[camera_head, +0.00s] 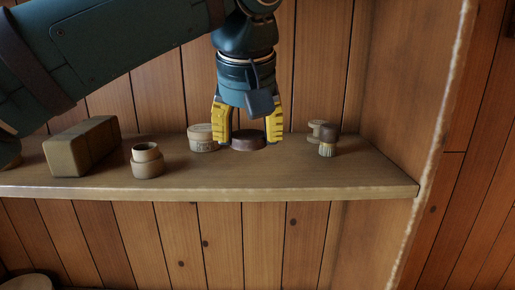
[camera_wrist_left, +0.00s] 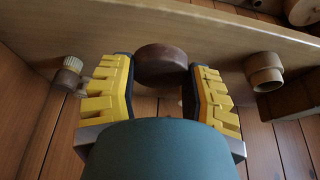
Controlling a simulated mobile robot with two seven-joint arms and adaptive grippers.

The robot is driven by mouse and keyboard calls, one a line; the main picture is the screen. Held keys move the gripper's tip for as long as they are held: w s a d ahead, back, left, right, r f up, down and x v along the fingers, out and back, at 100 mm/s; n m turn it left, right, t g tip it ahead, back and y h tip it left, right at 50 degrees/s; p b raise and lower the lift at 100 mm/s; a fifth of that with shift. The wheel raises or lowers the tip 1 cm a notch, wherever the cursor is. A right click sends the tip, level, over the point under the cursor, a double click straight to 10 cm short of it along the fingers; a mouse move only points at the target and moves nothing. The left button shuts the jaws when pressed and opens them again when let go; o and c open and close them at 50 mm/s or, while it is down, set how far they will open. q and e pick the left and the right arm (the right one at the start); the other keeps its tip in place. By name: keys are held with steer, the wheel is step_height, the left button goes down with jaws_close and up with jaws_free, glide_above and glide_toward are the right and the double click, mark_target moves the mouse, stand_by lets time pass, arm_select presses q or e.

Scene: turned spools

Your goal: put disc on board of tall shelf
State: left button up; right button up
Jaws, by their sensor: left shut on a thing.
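My left gripper (camera_head: 249,122) points down over the board of the shelf (camera_head: 290,180). Its yellow fingers are closed on a dark brown round disc (camera_head: 249,140). The disc is at or just above the board; I cannot tell whether it touches. In the left wrist view the disc (camera_wrist_left: 160,62) sits between the fingertips of the left gripper (camera_wrist_left: 161,85), with the pale front edge of the board (camera_wrist_left: 215,28) beyond it. My right gripper is in neither view.
A pale round tin (camera_head: 203,138) stands just left of the gripper. A turned cup (camera_head: 147,161) and an olive block (camera_head: 82,147) are farther left. The board's front right is clear.

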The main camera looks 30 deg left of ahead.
arm_select(q)
steer(key=p, duration=0.1)
glide_above(250, 160)
steer(key=s, duration=0.1)
steer(key=shift+d, duration=0.3)
step_height(250, 160, down, 3)
steer(key=shift+s+r+b, duration=0.15)
steer(key=shift+r+b, duration=0.05)
steer(key=shift+b, duration=0.25)
steer(key=shift+f+b, duration=0.5)
steer(key=shift+f, duration=1.75)
steer(key=o, duration=0.9)
steer(key=p+v, duration=0.2)
steer(key=v, duration=1)
steer(key=shift+p, duration=0.4)
